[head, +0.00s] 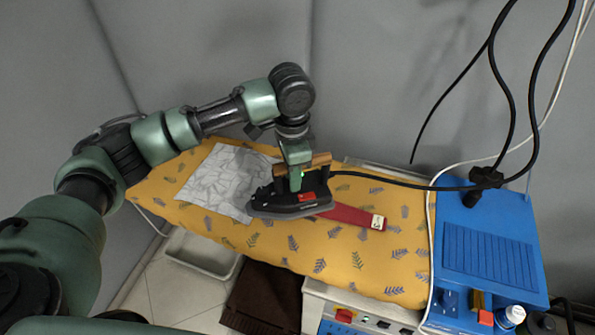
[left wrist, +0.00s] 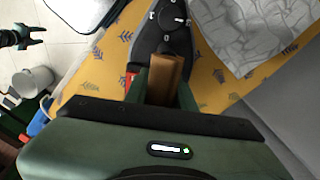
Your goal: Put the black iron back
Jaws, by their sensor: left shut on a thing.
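The black iron (head: 290,204) has a wooden handle (head: 308,166) and a dark soleplate. My left gripper (head: 296,176) is shut on the handle from above. The iron is level over the middle of the yellow ironing board (head: 320,262); I cannot tell whether its sole touches the cover. In the left wrist view the handle (left wrist: 164,78) is between the fingers and the iron's dial (left wrist: 174,18) shows beyond. A blue stand with a ribbed pad (head: 488,252) is at the board's right end. My right gripper (left wrist: 36,36) shows small in the left wrist view, open and empty.
A black cable (head: 400,184) runs right from the iron. A white bottle (head: 510,317) stands at the lower right. A wall is behind.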

